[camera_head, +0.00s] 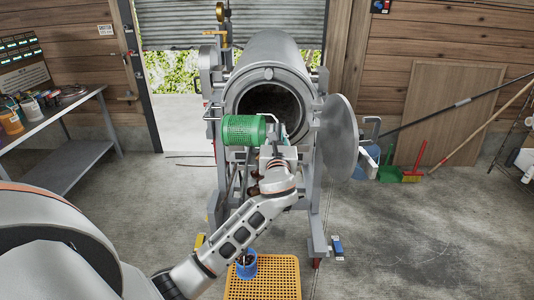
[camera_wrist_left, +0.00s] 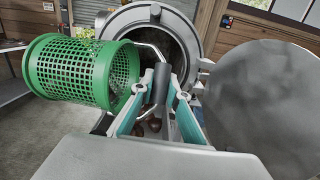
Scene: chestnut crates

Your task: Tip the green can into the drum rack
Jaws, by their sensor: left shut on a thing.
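The green can (camera_head: 244,130) is a perforated cylinder lying on its side, roughly level, in front of the drum mouth. In the left wrist view the green can (camera_wrist_left: 78,70) shows at the left, its ring-like end toward the fingers. My left gripper (camera_head: 275,137) is shut on its wire handle, just right of the can. The drum rack (camera_head: 272,52) is a grey metal drum on a frame, its dark round mouth open toward me. A few brown round things (camera_wrist_left: 155,124) show between my fingers; the can's contents are unclear. My right gripper is out of view.
A round grey lid (camera_head: 336,138) stands swung open at the right of the drum. A yellow perforated mat (camera_head: 264,285) with a blue container (camera_head: 246,266) lies on the floor in front. A workbench (camera_head: 70,105) is at left; brooms lean at right.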

